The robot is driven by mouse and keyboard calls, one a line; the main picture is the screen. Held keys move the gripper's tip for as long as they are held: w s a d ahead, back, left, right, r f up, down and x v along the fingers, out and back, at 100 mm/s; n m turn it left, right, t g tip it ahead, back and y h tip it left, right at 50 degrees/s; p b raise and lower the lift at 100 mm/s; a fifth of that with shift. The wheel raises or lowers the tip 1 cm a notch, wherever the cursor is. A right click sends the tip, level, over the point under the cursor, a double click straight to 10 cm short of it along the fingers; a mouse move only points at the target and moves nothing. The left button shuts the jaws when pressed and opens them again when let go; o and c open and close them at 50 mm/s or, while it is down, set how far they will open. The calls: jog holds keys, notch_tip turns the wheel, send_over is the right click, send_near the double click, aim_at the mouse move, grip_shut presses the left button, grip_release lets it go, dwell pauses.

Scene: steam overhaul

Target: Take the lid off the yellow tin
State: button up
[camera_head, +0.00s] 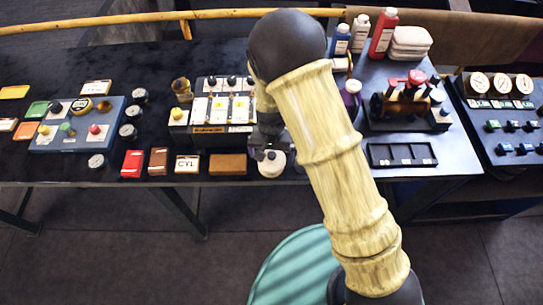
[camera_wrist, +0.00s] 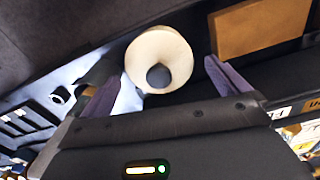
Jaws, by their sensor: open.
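A pale cream round lid (camera_wrist: 165,48) with a dark knob (camera_wrist: 158,76) shows in the wrist view, between the purple fingers of my gripper (camera_wrist: 160,80). The fingers are spread, one on each side, with nothing held. Whether either finger touches the lid cannot be told. In the head view, the same pale round tin (camera_head: 272,165) stands at the table's front edge, right below my gripper (camera_head: 266,148). It looks cream to white rather than clearly yellow. My arm and gripper hide part of it.
A brown block (camera_head: 228,164) lies just left of the tin; it also shows in the wrist view (camera_wrist: 258,28). A white-labelled block (camera_head: 187,164) lies further left. A purple-sided pot (camera_head: 350,92) and a dark slotted tray (camera_head: 402,154) are on the right.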

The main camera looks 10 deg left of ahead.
aim_at(272, 154)
jog(key=shift+f, duration=0.5)
jog(key=shift+c, duration=0.2)
jog(key=c, duration=0.9)
jog(key=shift+r, duration=0.1)
notch_tip(272, 154, up, 10)
jog(key=shift+f+b, duration=0.1)
jog(key=shift+b, duration=0.75)
